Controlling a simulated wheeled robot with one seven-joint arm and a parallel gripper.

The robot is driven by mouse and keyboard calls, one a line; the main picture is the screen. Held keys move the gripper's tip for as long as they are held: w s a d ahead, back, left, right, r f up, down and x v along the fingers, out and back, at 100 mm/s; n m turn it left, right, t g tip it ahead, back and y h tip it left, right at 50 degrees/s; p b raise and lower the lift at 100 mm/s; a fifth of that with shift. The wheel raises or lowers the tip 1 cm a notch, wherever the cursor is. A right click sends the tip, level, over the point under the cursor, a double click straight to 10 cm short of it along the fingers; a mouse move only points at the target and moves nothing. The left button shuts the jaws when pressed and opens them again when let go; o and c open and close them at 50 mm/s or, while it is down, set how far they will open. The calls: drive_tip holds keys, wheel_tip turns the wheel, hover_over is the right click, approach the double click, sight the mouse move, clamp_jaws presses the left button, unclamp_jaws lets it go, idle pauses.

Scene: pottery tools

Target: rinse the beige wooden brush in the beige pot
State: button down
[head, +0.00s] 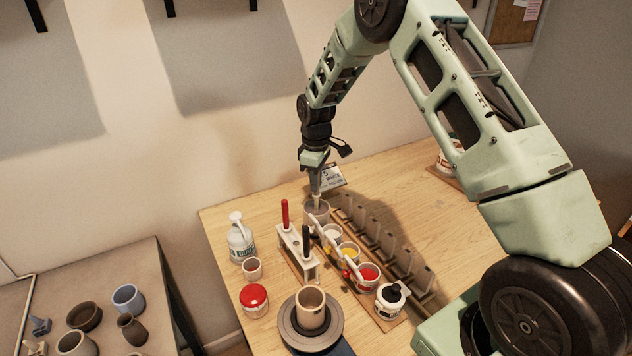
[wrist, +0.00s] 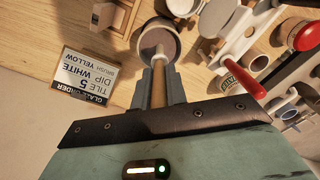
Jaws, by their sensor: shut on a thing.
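My gripper (head: 315,190) is shut on the beige wooden brush (head: 316,203) at the back of the table. In the wrist view, the brush handle (wrist: 158,88) sits between the fingers (wrist: 158,92) and points into the beige pot (wrist: 158,25). The pot (head: 325,212) also shows in the head view, at the far end of the row of cups. It holds dull brownish liquid. The brush's lower end is over or inside the pot's mouth; its tip is hidden, so I cannot tell how deep it is.
A white rack (head: 299,262) with a red-handled brush (head: 285,213) and a black-handled brush (head: 306,238) stands close in front. Cups of white, yellow and red glaze (head: 369,276) run towards the front. A tile rack (head: 385,240) stands right, and an order card (wrist: 88,75) behind.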

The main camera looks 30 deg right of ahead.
drive_tip(key=shift+r+p, duration=1.55)
drive_tip(key=shift+r, duration=1.2)
drive_tip(key=s+a+r+p, duration=0.2)
drive_tip(key=s+a+r, duration=0.2)
drive_tip(key=s+a, duration=0.6)
drive_tip(key=shift+w+a+f+b, duration=0.1)
drive_tip(key=shift+a+f+b, duration=0.25)
drive_tip(key=shift+f, duration=0.3)
drive_tip(key=shift+w+a+f+b, duration=0.1)
drive_tip(key=shift+a+f+b, duration=0.1)
drive_tip(key=shift+f+b, duration=0.4)
drive_tip(key=shift+w+a+f+b, duration=0.1)
drive_tip(key=shift+a+f+b, duration=0.2)
drive_tip(key=shift+f, duration=0.4)
drive_tip(key=shift+d, duration=0.1)
drive_tip(key=shift+f+b, duration=1.35)
drive_tip(key=shift+f, duration=0.6)
drive_tip(key=shift+f+b, duration=1.8)
drive_tip(key=shift+f, duration=1)
